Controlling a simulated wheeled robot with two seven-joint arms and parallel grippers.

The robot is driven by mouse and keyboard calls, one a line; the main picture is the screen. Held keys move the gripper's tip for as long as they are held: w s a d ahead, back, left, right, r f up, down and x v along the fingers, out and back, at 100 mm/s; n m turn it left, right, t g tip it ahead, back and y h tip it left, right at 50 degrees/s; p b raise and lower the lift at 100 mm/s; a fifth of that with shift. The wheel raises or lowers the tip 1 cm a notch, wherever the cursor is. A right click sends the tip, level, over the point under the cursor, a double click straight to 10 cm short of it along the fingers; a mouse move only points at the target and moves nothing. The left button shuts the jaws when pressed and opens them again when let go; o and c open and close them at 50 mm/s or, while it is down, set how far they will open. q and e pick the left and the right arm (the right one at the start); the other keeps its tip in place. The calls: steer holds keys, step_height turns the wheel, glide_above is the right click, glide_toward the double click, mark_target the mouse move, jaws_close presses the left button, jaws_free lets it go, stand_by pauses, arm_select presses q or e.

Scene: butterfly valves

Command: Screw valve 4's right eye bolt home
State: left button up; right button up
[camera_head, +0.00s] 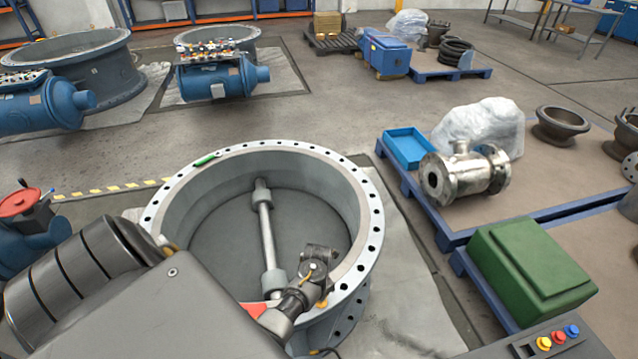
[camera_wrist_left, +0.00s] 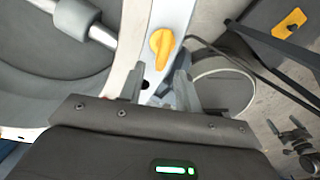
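Valve 4 appears to be the large grey ring (camera_head: 373,215) at the centre of the head view, with a rod across its disc. A yellow eye bolt (camera_wrist_left: 162,48) stands on its pale rim in the left wrist view, just beyond my left fingertips (camera_wrist_left: 160,78). The fingers are apart with nothing seen between them. In the head view a small orange part (camera_head: 322,303) shows by the near right rim, partly hidden by dark grey arm-like parts. Whether the bolt touches the rim face cannot be told.
A green-handled item (camera_head: 205,159) lies on the far rim. A green case (camera_head: 528,268), a blue tray (camera_head: 409,148) and a metal pipe fitting (camera_head: 465,174) are to the right. A control box with coloured buttons (camera_head: 557,338) is lower right. A dark cable (camera_wrist_left: 228,52) runs near my left fingers.

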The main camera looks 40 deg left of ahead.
arm_select(q)
step_height(320, 180, down, 6)
steer(key=shift+r+b, duration=0.15)
steer(key=shift+b, duration=0.3)
steer(key=shift+f, duration=0.45)
steer(key=shift+d, duration=0.1)
jaws_close()
arm_select(e)
steer(key=shift+w+f, duration=0.3)
steer(key=shift+w, duration=0.25)
steer(key=shift+w+f, duration=0.3)
steer(key=shift+w, duration=0.2)
